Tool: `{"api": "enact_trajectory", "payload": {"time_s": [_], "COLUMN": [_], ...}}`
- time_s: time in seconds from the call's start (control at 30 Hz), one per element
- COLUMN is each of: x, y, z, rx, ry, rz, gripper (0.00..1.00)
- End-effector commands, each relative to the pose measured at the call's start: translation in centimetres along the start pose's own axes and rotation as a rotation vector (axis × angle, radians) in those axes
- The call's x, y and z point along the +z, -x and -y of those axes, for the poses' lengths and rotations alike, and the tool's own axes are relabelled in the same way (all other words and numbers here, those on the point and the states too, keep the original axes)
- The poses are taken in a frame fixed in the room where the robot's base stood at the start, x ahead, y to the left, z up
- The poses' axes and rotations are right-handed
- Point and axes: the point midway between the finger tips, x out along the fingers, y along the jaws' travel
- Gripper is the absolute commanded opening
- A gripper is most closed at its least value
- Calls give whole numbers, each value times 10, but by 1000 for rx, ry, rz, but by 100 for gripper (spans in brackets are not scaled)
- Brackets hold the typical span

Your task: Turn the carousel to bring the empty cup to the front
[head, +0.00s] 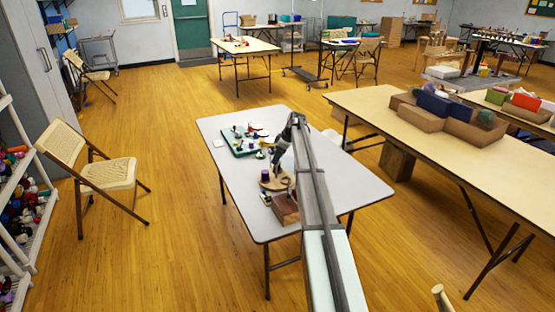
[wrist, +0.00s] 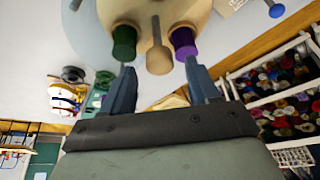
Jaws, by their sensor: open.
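The carousel is a round wooden disc (head: 275,183) near the middle of the grey-white table in the head view, partly hidden by my arm. It fills the top of the wrist view (wrist: 205,12). A green cylinder (wrist: 124,43) and a purple cylinder (wrist: 184,42) stand at its near edge, with a wooden peg with a rounded end (wrist: 158,60) between them. Whether either cylinder is a cup, and which cup is empty, I cannot tell. My gripper (wrist: 160,78) is open, its two blue-grey fingers apart around the peg's direction, with nothing visibly clamped.
A green tray of small craft items (head: 240,150) lies at the table's far left. A brown box (head: 285,210) stands beside the carousel, near my arm. The front of the table (head: 262,228) is clear. A shelf of yarn (wrist: 285,95) shows in the wrist view.

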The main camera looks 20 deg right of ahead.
Motion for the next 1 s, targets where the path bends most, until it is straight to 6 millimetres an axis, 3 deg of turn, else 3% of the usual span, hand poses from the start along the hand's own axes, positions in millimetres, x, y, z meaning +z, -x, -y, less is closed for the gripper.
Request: {"api": "enact_trajectory", "payload": {"time_s": [0.2,0.53,1.0], "x": [0,0,0], "y": [-14,-16,-16], "z": [0,0,0], "rx": [0,0,0], "ry": [0,0,0], "rz": [0,0,0], "gripper": [60,60,15]}}
